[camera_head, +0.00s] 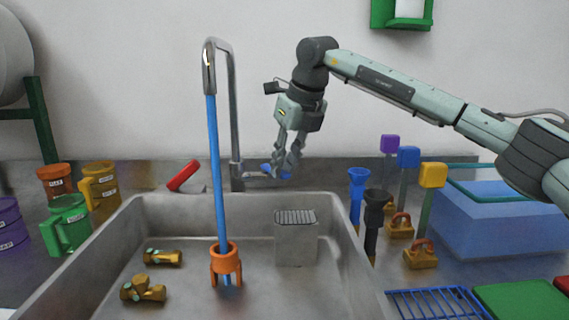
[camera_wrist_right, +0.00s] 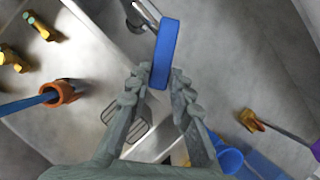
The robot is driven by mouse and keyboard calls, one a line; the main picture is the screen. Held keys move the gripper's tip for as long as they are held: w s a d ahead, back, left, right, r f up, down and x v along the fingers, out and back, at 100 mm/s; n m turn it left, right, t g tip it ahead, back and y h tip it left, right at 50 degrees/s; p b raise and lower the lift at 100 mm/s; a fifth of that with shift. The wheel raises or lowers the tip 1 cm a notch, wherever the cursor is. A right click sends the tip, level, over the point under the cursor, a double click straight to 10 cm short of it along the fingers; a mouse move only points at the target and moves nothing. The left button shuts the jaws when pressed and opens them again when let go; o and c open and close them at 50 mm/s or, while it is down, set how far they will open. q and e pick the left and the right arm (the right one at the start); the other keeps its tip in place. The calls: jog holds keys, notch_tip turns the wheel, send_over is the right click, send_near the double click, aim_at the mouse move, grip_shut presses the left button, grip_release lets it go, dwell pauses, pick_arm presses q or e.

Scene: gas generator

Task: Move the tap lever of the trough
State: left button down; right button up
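The tap (camera_head: 232,120) is a tall metal pipe with a blue hose at the back rim of the trough (camera_head: 345,225). It has a red lever (camera_head: 184,176) on the left and a blue lever (camera_head: 267,168) on the right. My right gripper (camera_head: 281,170) is at the blue lever, pointing down. In the right wrist view, the near end of the blue lever (camera_wrist_right: 165,50) lies between the fingertips of the right gripper (camera_wrist_right: 160,84). The fingers are apart, with slight gaps beside the lever; contact is unclear. My left gripper is not in view.
An orange hose end (camera_head: 226,262), a grey block with a grated top (camera_head: 296,240) and brass fittings (camera_head: 145,290) are in the trough. Mugs (camera_head: 70,222) stand to the left. Funnels (camera_head: 357,190), padlock-like pieces and a blue bin (camera_head: 500,225) stand to the right.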

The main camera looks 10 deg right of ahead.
jog(key=o, duration=0.4)
jog(key=v, duration=1.2)
